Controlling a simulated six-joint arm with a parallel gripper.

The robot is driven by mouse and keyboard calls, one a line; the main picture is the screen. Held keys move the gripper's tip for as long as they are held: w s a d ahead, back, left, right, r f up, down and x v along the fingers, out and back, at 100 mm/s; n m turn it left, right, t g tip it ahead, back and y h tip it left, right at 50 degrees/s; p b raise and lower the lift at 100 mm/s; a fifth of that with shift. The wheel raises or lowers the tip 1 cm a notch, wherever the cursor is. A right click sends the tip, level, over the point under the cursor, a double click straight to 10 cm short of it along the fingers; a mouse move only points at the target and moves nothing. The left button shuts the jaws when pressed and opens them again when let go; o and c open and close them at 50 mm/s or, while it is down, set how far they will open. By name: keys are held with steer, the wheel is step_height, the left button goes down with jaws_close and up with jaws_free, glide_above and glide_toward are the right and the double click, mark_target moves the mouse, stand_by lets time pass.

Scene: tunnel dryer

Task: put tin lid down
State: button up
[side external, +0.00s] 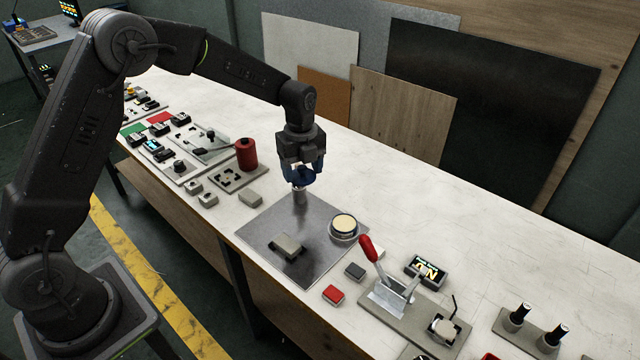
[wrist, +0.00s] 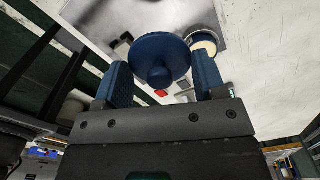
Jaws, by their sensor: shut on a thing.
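The tin lid (side external: 304,179) is a dark blue disc with a round knob. My gripper (side external: 303,167) is shut on it and holds it above the far left part of the metal plate (side external: 268,224). In the wrist view the lid (wrist: 165,45) lies between the two blue fingers of my gripper (wrist: 160,68), its knob toward the camera. A round tin (side external: 344,229) with a cream-coloured top stands on the right part of the plate. The tin (wrist: 204,43) also shows beyond the lid's right edge in the wrist view. The lid hides part of the plate there.
A red spool (side external: 247,154) stands to the left. A red-handled lever fixture (side external: 372,248) stands to the right, near a red block (side external: 333,295). The white bench (side external: 450,235) is clear behind the plate.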

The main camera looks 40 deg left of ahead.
step_height(320, 180, down, 3)
steer(key=w+d, duration=0.2)
steer(key=w, duration=0.1)
glide_above(318, 214)
step_height(318, 214, down, 6)
steer(key=shift+r, duration=0.1)
steer(key=shift+f, duration=2.1)
steer(key=shift+f, duration=0.1)
steer(key=o, duration=0.9)
